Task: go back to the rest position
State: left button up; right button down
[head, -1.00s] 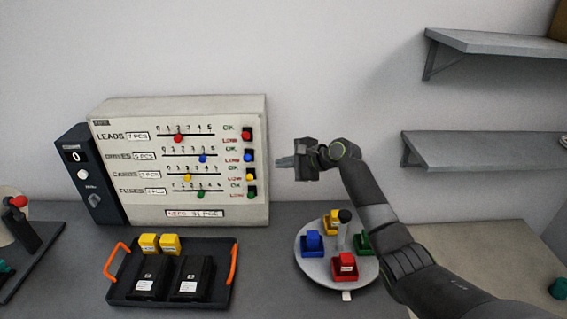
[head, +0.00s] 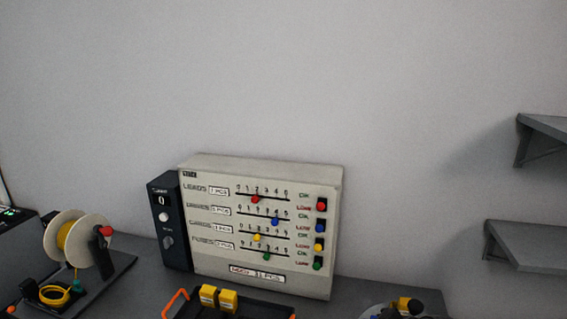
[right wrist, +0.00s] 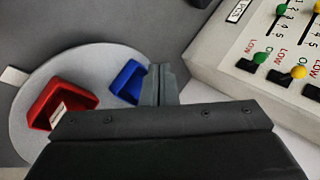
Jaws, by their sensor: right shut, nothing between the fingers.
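My right gripper (right wrist: 163,84) shows in the right wrist view, with its fingers shut and nothing between them. It is above the round grey turntable (right wrist: 100,60), near a blue bin (right wrist: 128,82) and to the right of a red bin (right wrist: 62,103). The gripper's dark body hides the lower part of that view. I cannot make out the right gripper in the head view. My left gripper is in neither view.
The counter panel (head: 262,270) with coloured sliders and buttons stands on the bench; its edge is at the upper right of the right wrist view (right wrist: 225,75). A wire spool (head: 85,240) is at left. An orange-handled tray (head: 250,306) and shelves (head: 520,240) are at the edges.

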jog(key=s+d+f+n+g+h, duration=0.1)
jog(key=s+d+f+n+h, duration=0.15)
jog(key=s, duration=0.65)
jog(key=s+d+f+n+g+h, duration=0.1)
jog(key=s+f+n, duration=0.15)
jog(key=s, duration=0.65)
jog(key=s+d+r+n+g+h, duration=0.1)
jog(key=s+d+n+h, duration=0.1)
jog(key=s, duration=0.6)
jog(key=s+d+r+n+h, duration=0.1)
jog(key=s+d+r+n, duration=0.1)
jog(key=s, duration=0.6)
notch_tip(320, 180, down, 33)
jog(key=d+g+b, duration=0.1)
jog(key=g+b, duration=0.1)
jog(key=b, duration=0.6)
jog(key=s+f+b, duration=0.3)
jog(key=s+f, duration=0.4)
jog(key=f, duration=0.4)
jog(key=s+a+f+g+b, duration=0.1)
jog(key=s+f+b, duration=0.2)
jog(key=s+f, duration=0.5)
notch_tip(320, 180, down, 3)
jog(key=shift+s+f+y+b, duration=0.15)
jog(key=shift+s+y+b, duration=0.15)
jog(key=shift+y, duration=0.05)
